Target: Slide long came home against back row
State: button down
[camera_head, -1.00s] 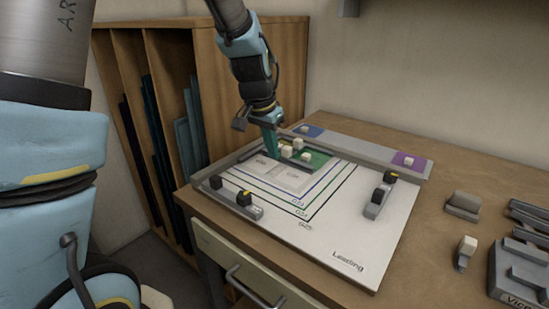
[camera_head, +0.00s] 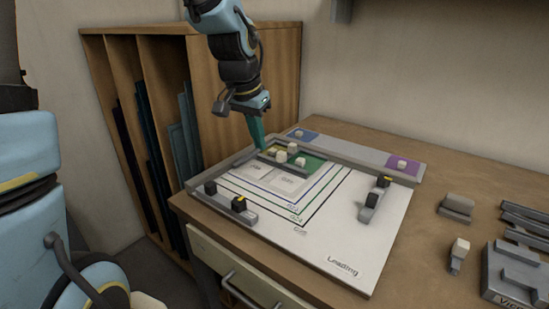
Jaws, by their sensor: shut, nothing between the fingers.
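My gripper (camera_head: 258,143) is shut and empty. Its teal fingers point down near the back left corner of the white leading board (camera_head: 345,240), beside the yellow glass. The back row shows a yellow glass piece (camera_head: 272,150) and a green glass piece (camera_head: 313,163), with several cream knobs on and around them. A long dark came (camera_head: 285,167) runs along the front of this row. At this size I cannot tell whether it touches the glass all along. Two pale grey pieces (camera_head: 289,182) lie in front of it.
Grey fences edge the board at the left and back (camera_head: 360,165). Holders with black and yellow blocks stand at the front left (camera_head: 230,206) and right (camera_head: 373,203). A blue piece (camera_head: 302,135) and a purple piece (camera_head: 403,164) lie behind the back fence. Grey tools are at the right.

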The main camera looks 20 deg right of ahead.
aim_at(279, 155)
jog(key=p+x, duration=0.1)
jog(key=x, duration=0.9)
jog(key=shift+d+p, duration=0.2)
jog(key=shift+p, duration=0.15)
jog(key=shift+w+d+r+p, duration=0.1)
jog(key=shift+w+d+p, duration=0.25)
jog(key=shift+d, duration=0.15)
jog(key=shift+w+d+r+p, duration=0.1)
jog(key=shift+w+d+p, duration=0.1)
jog(key=shift+w+d, duration=0.25)
jog(key=shift+w+d+f, duration=0.1)
jog(key=shift+w+d, duration=0.15)
jog(key=shift+d, duration=0.35)
jog(key=shift+d, duration=0.1)
jog(key=shift+w+d, duration=0.5)
jog(key=shift+d, duration=0.25)
jog(key=shift+w, duration=0.1)
